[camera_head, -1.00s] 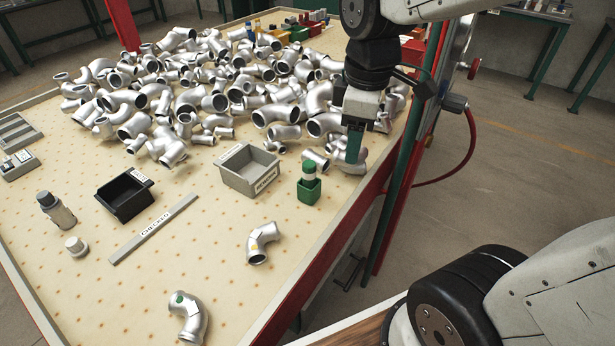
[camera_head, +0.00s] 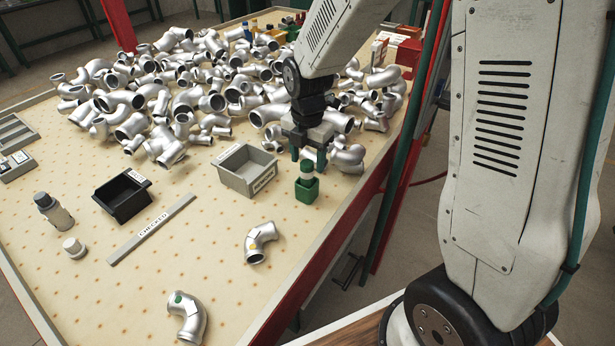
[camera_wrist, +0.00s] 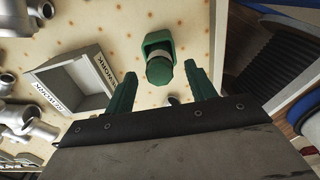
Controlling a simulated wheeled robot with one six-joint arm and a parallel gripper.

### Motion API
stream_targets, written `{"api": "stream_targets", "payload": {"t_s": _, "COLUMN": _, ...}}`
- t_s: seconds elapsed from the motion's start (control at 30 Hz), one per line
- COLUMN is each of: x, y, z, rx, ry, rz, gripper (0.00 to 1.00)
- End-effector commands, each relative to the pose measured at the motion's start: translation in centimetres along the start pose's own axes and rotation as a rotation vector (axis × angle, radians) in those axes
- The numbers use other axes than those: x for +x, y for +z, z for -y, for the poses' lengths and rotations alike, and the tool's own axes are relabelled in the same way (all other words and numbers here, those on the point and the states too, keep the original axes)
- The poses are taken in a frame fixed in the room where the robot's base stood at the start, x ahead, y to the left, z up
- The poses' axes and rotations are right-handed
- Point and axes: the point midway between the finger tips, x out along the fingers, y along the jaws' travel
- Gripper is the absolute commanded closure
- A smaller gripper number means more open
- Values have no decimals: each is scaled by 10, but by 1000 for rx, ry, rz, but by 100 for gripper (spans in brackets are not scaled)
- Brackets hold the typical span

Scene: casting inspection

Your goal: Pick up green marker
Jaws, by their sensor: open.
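The green marker (camera_head: 307,168) stands upright in a small green holder (camera_head: 306,191) near the right edge of the table. In the wrist view the marker (camera_wrist: 160,69) shows end-on, with a pale band, in front of the holder (camera_wrist: 158,40). My gripper (camera_head: 308,158) is open and empty, its green fingers pointing down close to the marker's top. In the wrist view my gripper (camera_wrist: 157,76) has one finger on each side of the marker, with gaps. I cannot tell how far down the fingers reach beside it.
A grey bin labelled REWORK (camera_head: 248,170) stands just left of the holder. A black bin (camera_head: 124,197) and a CHECKED strip (camera_head: 151,230) lie further left. Many silver pipe fittings (camera_head: 200,90) are heaped behind. Two marked elbows (camera_head: 260,242) (camera_head: 187,316) lie in front.

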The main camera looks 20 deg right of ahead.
Motion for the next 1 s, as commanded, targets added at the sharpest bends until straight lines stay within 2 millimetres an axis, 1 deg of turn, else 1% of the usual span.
{"api": "stream_targets", "payload": {"t_s": 0.03, "x": 9, "y": -1, "z": 0, "rx": 0, "ry": -3, "rz": -2, "gripper": 45}}
{"api": "stream_targets", "payload": {"t_s": 0.1, "x": 21, "y": -1, "z": -1, "rx": 0, "ry": -4, "rz": -2, "gripper": 45}}
{"api": "stream_targets", "payload": {"t_s": 0.2, "x": 33, "y": -1, "z": -2, "rx": 1, "ry": -2, "rz": -1, "gripper": 45}}
{"api": "stream_targets", "payload": {"t_s": 0.33, "x": 39, "y": -1, "z": -2, "rx": 1, "ry": 0, "rz": 0, "gripper": 45}}
{"api": "stream_targets", "payload": {"t_s": 0.53, "x": 39, "y": -1, "z": -2, "rx": 1, "ry": 0, "rz": 0, "gripper": 45}}
{"api": "stream_targets", "payload": {"t_s": 0.57, "x": 39, "y": -1, "z": -2, "rx": 1, "ry": 0, "rz": 0, "gripper": 53}}
{"api": "stream_targets", "payload": {"t_s": 0.6, "x": 39, "y": -1, "z": -2, "rx": 1, "ry": 0, "rz": 0, "gripper": 64}}
{"api": "stream_targets", "payload": {"t_s": 0.67, "x": 39, "y": -1, "z": -2, "rx": 1, "ry": 0, "rz": 0, "gripper": 81}}
{"api": "stream_targets", "payload": {"t_s": 0.7, "x": 39, "y": -1, "z": -2, "rx": 1, "ry": 0, "rz": 0, "gripper": 92}}
{"api": "stream_targets", "payload": {"t_s": 1.0, "x": 38, "y": 0, "z": -2, "rx": 1, "ry": 1, "rz": 0, "gripper": 93}}
